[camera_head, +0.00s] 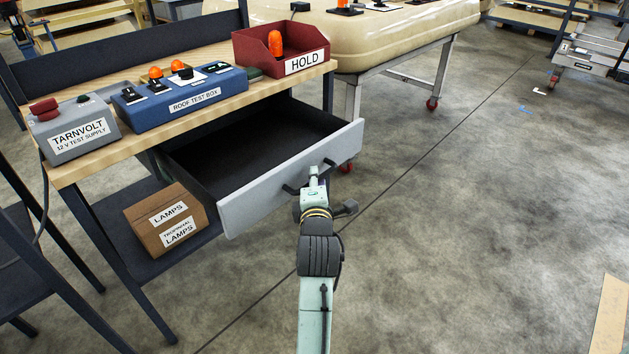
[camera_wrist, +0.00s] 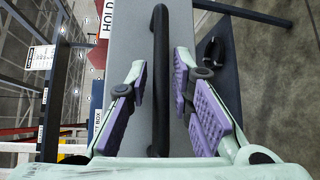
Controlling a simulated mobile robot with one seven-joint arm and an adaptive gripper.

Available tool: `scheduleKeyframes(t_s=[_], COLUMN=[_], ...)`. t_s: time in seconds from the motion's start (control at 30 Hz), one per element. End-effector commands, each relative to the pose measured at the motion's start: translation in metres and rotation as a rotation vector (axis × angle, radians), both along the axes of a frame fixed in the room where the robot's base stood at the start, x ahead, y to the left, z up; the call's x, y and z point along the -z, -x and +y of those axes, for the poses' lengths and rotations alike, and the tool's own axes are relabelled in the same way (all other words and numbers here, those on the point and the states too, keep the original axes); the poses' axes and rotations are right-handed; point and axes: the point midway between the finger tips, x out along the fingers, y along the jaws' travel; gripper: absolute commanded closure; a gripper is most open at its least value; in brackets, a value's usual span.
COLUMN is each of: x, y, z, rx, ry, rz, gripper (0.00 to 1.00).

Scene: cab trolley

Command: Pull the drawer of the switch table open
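The drawer (camera_head: 248,197) of the switch table (camera_head: 70,172) stands well out from under the wooden top, and its dark, empty-looking interior shows. Its front is light grey with a dark bar handle (camera_head: 290,189). In the wrist view the handle (camera_wrist: 160,85) runs upright in the picture between the two purple-padded fingers of my gripper (camera_wrist: 161,68). The fingers are apart, with a visible gap on both sides of the handle, so my gripper is open around it and not clamped. In the head view my wrist hides the middle of the handle and the fingertips.
On the tabletop are a grey Tarnvolt supply (camera_head: 72,125), a blue roof test box (camera_head: 180,97) and a red HOLD bin (camera_head: 258,52). A cardboard lamps box (camera_head: 150,220) sits on the lower shelf. A cream-topped trolley (camera_head: 400,45) stands behind.

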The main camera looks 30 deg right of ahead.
Motion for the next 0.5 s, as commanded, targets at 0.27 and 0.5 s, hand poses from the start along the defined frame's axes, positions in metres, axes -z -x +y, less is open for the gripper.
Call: scheduleKeyframes(t_s=[0.27, 0.5], x=[0.0007, 0.0000], y=[-0.0003, 0.0072], z=[0.0006, 0.0045], rx=[-0.002, -0.001], ry=[-0.002, -0.003], rz=[0.002, 0.001], gripper=[0.69, 0.69])
